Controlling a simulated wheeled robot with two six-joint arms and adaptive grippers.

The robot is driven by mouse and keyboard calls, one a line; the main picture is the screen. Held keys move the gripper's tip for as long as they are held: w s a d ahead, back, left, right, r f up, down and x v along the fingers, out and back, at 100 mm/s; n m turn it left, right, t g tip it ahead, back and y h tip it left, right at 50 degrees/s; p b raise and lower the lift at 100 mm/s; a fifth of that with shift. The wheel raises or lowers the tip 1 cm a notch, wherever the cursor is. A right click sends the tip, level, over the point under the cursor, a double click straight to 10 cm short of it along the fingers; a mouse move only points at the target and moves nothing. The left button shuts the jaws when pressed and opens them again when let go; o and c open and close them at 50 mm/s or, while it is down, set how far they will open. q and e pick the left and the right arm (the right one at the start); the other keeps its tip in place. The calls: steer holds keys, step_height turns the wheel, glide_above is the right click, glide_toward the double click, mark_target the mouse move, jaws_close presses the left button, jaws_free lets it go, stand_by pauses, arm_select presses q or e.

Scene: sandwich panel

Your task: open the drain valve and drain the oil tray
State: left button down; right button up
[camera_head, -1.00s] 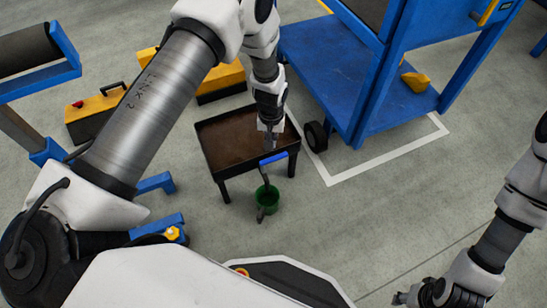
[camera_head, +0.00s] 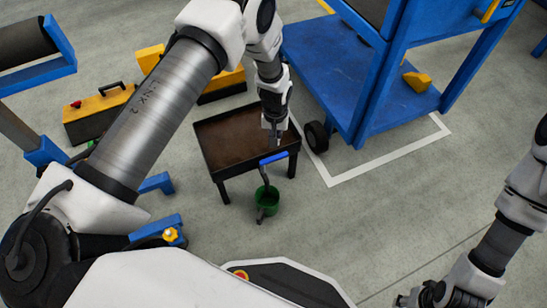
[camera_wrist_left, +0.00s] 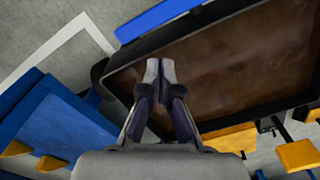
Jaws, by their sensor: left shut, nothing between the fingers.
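The oil tray (camera_head: 222,150) is a dark brown rectangular pan on short legs, with a brown inner surface; its rim also shows in the left wrist view (camera_wrist_left: 230,27). A blue valve handle (camera_head: 273,158) lies along the tray's near edge, above a drain pipe (camera_head: 264,177). It shows as a blue bar in the wrist view (camera_wrist_left: 155,18). A green bucket (camera_head: 267,203) stands on the floor beneath the pipe. My left gripper (camera_head: 274,136) points down over the tray's right part, behind the handle and apart from it. Its fingers (camera_wrist_left: 160,70) are closed and empty. My right gripper (camera_head: 422,296) is low at the right, its jaws unclear.
Yellow-and-black toolboxes (camera_head: 98,112) stand behind and left. A blue stand with a dark roller (camera_head: 25,45) is at far left. The floor right of the bucket is clear.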

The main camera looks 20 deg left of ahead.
arm_select(q)
steer(key=shift+f+b, duration=0.3)
steer(key=shift+f, duration=0.55)
steer(key=shift+r, duration=0.1)
